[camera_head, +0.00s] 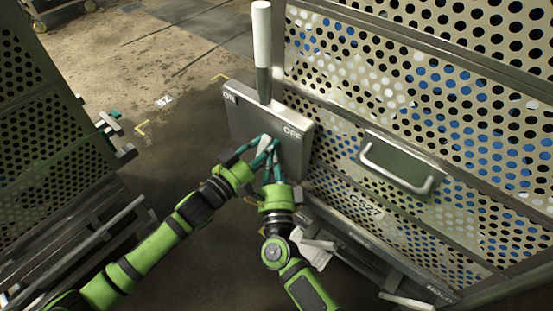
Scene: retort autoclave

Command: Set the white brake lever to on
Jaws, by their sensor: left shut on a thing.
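The brake lever (261,33) has a white grip on a grey metal shaft and points up in the head view. Its shaft meets the top of a grey plate (243,117) between the ON mark (229,97) at left and the OFF mark (292,132) at right. My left gripper (266,144) is in front of the plate, below the lever and apart from its white grip. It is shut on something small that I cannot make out. My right gripper (272,157) is right beside it, fingers overlapping in view, so its opening is unclear.
A perforated metal basket cart (400,208) with a recessed handle (397,182) fills the right side. Another perforated cart (48,135) stands at left. Open concrete floor (165,62) lies between them at the back.

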